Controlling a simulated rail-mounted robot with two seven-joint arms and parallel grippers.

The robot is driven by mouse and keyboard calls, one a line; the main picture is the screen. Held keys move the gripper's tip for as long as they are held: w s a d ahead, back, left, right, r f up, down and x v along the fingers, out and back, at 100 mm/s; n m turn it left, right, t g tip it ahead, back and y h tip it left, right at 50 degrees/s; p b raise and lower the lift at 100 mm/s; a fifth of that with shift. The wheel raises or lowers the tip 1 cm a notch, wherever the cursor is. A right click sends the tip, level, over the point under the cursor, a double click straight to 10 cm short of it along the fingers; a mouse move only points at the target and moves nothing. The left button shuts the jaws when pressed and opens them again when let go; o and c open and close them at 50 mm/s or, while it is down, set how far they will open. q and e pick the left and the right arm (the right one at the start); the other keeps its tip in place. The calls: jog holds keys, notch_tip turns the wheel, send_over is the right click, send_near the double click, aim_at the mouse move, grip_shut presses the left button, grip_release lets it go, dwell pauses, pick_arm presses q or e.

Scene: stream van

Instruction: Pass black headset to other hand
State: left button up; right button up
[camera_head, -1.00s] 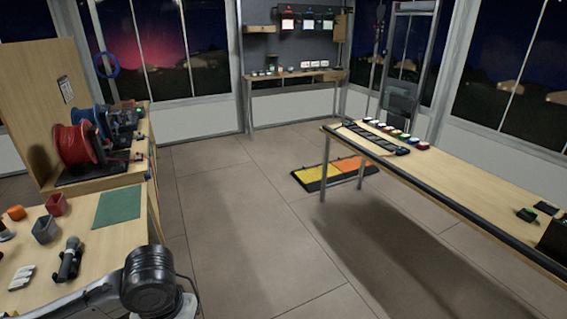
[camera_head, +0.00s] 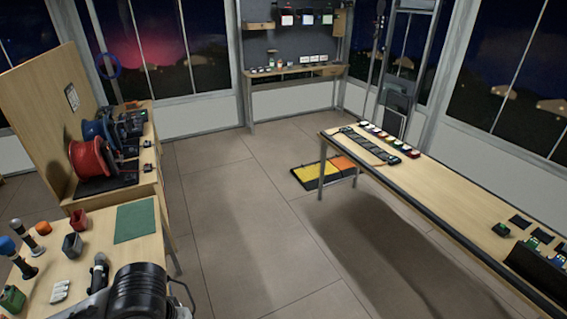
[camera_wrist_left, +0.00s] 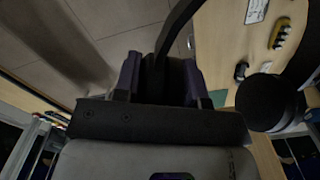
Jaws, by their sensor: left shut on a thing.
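In the left wrist view, my left gripper (camera_wrist_left: 163,78) is shut on a black headset (camera_wrist_left: 172,36). Its dark curved band rises from between the two fingers toward the top of the picture. A round black part, seemingly an ear cup, shows to the right of the fingers. The picture is dark, so the exact grip is hard to make out. In the head view, I cannot make out the left fingertips or the headset clearly at the bottom left. My right gripper is in neither view.
The left table holds a green mat (camera_head: 137,221), a red cup (camera_head: 78,221), a dark grey cup (camera_head: 72,245), microphones and white batteries (camera_head: 60,290). Cable reels (camera_head: 92,160) stand behind it. A long table (camera_head: 440,205) stands at the right. The floor between is open.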

pick_arm(q)
jog(key=r+p, duration=0.2)
jog(key=s+r+p, duration=0.1)
jog(key=r, duration=0.2)
jog(key=shift+s+p, duration=0.1)
jog(key=shift+p, duration=0.25)
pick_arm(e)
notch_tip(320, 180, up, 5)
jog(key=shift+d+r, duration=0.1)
pick_arm(q)
jog(key=shift+f, duration=0.1)
